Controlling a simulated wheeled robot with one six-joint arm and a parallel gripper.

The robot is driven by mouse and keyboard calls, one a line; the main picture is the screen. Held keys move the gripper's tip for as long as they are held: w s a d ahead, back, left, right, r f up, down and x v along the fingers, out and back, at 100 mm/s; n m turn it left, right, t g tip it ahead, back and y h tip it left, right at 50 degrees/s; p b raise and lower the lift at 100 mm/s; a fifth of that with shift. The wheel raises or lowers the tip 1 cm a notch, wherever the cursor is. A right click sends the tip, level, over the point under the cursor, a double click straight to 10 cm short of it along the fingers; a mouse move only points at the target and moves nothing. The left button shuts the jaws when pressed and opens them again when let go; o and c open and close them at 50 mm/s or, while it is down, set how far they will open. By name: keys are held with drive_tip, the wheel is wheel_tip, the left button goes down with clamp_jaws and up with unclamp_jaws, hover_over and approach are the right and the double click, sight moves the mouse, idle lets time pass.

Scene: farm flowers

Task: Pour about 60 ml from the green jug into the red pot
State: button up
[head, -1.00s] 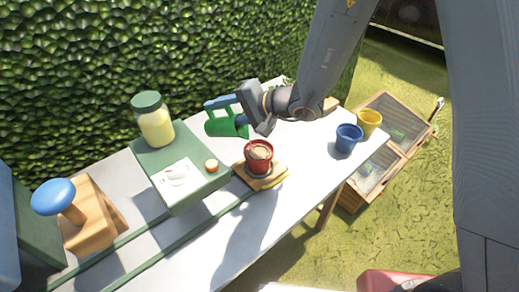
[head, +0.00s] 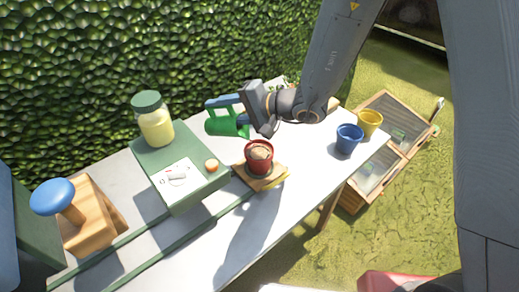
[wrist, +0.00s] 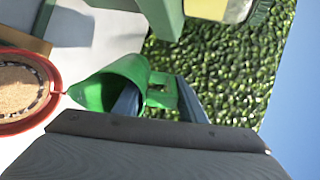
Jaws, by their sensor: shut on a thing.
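The green jug (head: 222,124) is held in the air above the table, just behind and left of the red pot in the head view. In the wrist view the jug (wrist: 112,82) is tilted on its side, with its spout pointing at the red pot's rim. My gripper (head: 243,108) is shut on the jug; its blue fingers show at the jug in the wrist view (wrist: 158,104). The red pot (head: 259,164) stands upright on a wooden board and holds brown soil. The pot also shows in the wrist view (wrist: 58,80), cut off at the left. I cannot make out any liquid falling.
A green box (head: 196,190) with a white card and a lidded jar (head: 155,128) stands left of the pot. Blue (head: 348,140) and yellow (head: 369,122) pots stand at the table's right end. A hedge rises behind; the table front is clear.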

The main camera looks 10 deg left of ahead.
sight(217, 117)
drive_tip(key=shift+d+r, duration=0.15)
idle(0.3)
drive_tip(key=shift+s+d+r+y+b, duration=0.15)
drive_tip(key=shift+d+r+y+b, duration=0.1)
drive_tip(key=shift+d+y+b, duration=0.4)
drive_tip(key=shift+s+d+r+y+b, duration=0.15)
drive_tip(key=shift+d+r+y+b, duration=0.15)
drive_tip(key=shift+b, duration=0.5)
drive_tip(key=shift+a+h+p, duration=0.25)
drive_tip(key=shift+a+p, duration=0.1)
drive_tip(key=shift+p, duration=0.4)
drive_tip(key=a+f+h+p, duration=0.1)
drive_tip(key=h, duration=0.1)
drive_tip(key=w+a+f+h+p, duration=0.1)
drive_tip(key=a+f+h+p, duration=0.1)
drive_tip(key=shift+a+f+g, duration=0.1)
drive_tip(key=shift+f+g, duration=0.05)
drive_tip(key=shift+g, duration=0.15)
drive_tip(key=shift+f+h, duration=0.4)
drive_tip(key=shift+f, duration=0.05)
